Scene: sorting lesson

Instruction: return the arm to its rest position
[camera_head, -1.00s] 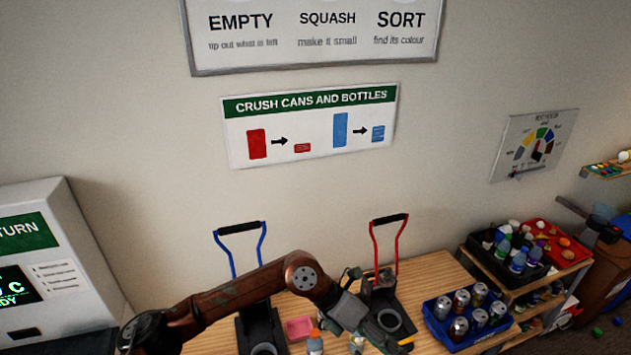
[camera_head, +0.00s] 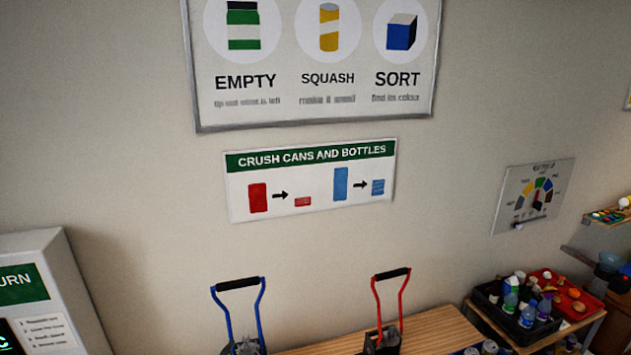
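Neither of my grippers shows in the head view, and no part of my arms is in the picture. The blue-handled crusher (camera_head: 262,305) stands at the lower middle, with its black grip on top. The red-handled crusher (camera_head: 377,305) stands to its right on the wooden table (camera_head: 440,327). Only the upper parts of both crushers show; their bases are cut off by the bottom edge.
A return machine (camera_head: 70,285) stands at the lower left. At the lower right are a black crate (camera_head: 488,300) with bottles and a red tray (camera_head: 590,302). A crush sign (camera_head: 310,217) and a dial board (camera_head: 510,205) hang on the wall.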

